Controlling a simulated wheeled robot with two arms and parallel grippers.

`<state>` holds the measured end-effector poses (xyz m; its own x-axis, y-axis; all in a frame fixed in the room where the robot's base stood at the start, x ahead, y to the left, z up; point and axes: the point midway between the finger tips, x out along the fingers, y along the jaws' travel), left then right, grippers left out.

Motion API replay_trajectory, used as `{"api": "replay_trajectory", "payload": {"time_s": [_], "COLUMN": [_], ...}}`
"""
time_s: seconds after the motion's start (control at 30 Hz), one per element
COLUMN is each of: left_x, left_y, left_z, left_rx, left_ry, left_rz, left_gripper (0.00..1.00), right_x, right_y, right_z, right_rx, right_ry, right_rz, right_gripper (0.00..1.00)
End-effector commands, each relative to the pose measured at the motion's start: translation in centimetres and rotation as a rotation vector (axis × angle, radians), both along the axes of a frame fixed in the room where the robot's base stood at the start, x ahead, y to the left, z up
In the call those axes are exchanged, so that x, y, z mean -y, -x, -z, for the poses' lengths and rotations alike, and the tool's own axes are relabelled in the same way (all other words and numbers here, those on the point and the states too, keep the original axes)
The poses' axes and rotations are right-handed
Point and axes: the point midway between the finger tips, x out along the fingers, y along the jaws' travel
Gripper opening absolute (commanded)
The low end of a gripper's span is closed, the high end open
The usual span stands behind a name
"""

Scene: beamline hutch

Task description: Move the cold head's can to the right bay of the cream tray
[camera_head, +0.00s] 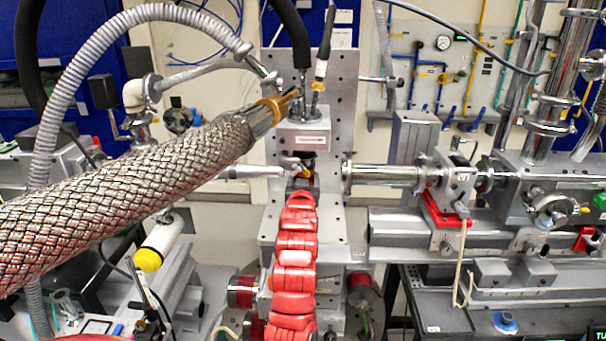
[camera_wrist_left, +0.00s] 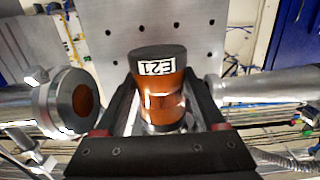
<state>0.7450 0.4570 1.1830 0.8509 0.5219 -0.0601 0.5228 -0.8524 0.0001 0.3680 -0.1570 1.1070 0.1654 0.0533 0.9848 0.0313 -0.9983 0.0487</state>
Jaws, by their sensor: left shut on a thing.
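The can has an amber body (camera_wrist_left: 165,105) and a black end marked E21, and it fills the middle of the left wrist view. My left gripper (camera_wrist_left: 158,118) is shut on it, with one dark finger on each side. In the head view my red arm rises from the bottom centre, and the left gripper (camera_head: 301,184) is just below the cold head (camera_head: 303,137), a grey block with hoses on top. Only a small orange bit of the can shows there. I cannot tell whether the can still touches the cold head. The cream tray and my right gripper are not in view.
A steel beam pipe (camera_head: 385,174) lies close to the right of the gripper. A thick braided hose (camera_head: 130,185) crosses the left foreground. A perforated plate (camera_head: 342,95) stands behind.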

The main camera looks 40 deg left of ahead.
Motion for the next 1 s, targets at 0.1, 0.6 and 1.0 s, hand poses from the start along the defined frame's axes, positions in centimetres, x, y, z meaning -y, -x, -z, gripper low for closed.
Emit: {"api": "replay_trajectory", "payload": {"time_s": [0.1, 0.6, 1.0], "left_x": [0.0, 0.0, 0.0], "left_y": [0.0, 0.0, 0.0], "left_z": [0.0, 0.8, 1.6], "left_rx": [0.000, 0.000, 0.001], "left_ry": [0.000, 0.000, -0.001], "left_rz": [0.000, 0.000, 0.000], "left_gripper": [0.09, 0.09, 0.09], "right_x": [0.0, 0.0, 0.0], "right_y": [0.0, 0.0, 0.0], "right_z": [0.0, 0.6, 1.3], "right_rx": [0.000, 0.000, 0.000], "right_ry": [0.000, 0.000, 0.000], "right_rz": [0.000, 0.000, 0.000], "right_gripper": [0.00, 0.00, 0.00]}}
